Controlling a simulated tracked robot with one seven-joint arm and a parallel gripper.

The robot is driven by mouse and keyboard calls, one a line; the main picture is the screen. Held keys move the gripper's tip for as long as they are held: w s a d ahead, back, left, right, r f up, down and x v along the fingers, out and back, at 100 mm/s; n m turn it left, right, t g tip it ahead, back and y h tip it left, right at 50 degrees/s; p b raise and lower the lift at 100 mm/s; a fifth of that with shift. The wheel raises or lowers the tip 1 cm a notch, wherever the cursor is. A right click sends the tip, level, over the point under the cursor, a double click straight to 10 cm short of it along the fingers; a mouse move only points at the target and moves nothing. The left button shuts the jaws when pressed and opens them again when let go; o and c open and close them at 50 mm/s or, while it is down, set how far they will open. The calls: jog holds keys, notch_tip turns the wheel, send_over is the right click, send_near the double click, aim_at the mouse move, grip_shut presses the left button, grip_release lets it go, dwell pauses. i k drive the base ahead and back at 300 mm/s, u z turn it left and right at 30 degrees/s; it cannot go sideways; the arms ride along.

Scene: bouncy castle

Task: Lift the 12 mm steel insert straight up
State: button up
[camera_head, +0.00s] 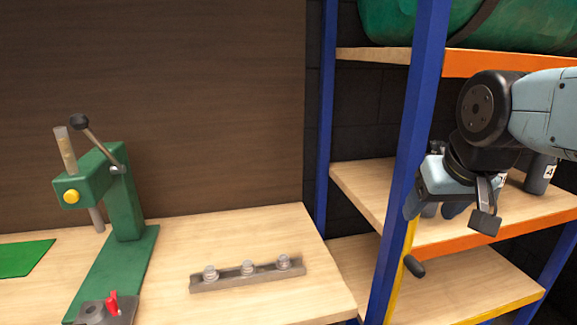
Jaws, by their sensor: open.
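Three small silver inserts stand in a row on a grey metal holder bar (222,285) on the wooden bench: a left one (210,272), a middle one (248,267) and a right one (283,261). They look much alike, and I cannot tell which is the 12 mm steel insert. My gripper (449,214) is at the right, in front of the shelving, well apart from the inserts and higher in the picture. Its fingers are spread, and I see nothing held between them.
A green press (125,205) with a lever stands on the bench's left, a red clip (112,303) by its base. A green mat (22,258) lies far left. A blue shelf upright (408,130) stands between the bench and my arm. The bench around the holder is clear.

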aim_at(283, 262)
jog(key=z, duration=0.5)
jog(key=k, duration=1.25)
jog(key=u, duration=0.5)
jog(key=i, duration=1)
jog(key=z, duration=0.1)
